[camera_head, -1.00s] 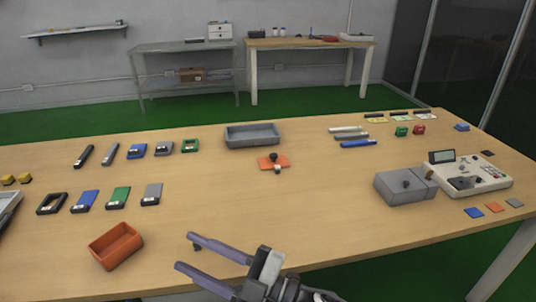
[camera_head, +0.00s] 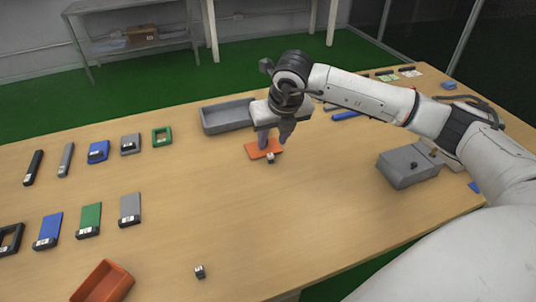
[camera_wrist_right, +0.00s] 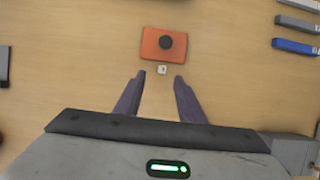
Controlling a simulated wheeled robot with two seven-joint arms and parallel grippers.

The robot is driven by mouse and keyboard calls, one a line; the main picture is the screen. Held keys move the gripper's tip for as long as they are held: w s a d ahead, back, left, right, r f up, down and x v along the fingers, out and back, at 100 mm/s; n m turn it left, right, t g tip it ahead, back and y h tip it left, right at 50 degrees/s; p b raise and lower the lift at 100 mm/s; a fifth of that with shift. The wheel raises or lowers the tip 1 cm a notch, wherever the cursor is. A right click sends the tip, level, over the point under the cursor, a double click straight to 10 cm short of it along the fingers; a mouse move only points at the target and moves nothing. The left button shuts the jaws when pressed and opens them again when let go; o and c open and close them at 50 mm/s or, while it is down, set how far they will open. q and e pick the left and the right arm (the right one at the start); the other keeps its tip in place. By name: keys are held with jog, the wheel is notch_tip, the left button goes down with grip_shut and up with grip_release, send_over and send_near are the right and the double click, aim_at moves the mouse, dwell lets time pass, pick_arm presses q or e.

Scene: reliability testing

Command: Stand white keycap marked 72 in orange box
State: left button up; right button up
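A small white-topped keycap (camera_head: 270,158) sits on the table at the near edge of a flat orange plate (camera_head: 252,151). It also shows in the right wrist view (camera_wrist_right: 162,70), just beyond and between the fingertips; its marking is too small to read. My right gripper (camera_head: 274,142) is open and empty, pointing down over the plate area. In the right wrist view its purple fingers (camera_wrist_right: 159,80) are spread. The orange box (camera_head: 103,282) stands at the lower left, cut by the frame edge. A second small dark keycap with a light face (camera_head: 200,272) lies right of the box. My left gripper is out of view.
A dark round knob (camera_wrist_right: 166,42) sits on the orange plate. A grey tray (camera_head: 226,116) is behind it. Blue, green and grey pieces stand in rows at left. A grey block (camera_head: 408,166) is at right.

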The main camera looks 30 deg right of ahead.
aim_at(270, 155)
jog(key=x, duration=0.7)
jog(key=shift+s+d+f+p, duration=0.15)
jog(key=shift+d+f+p, duration=0.1)
jog(key=shift+f+p, duration=0.05)
grip_shut()
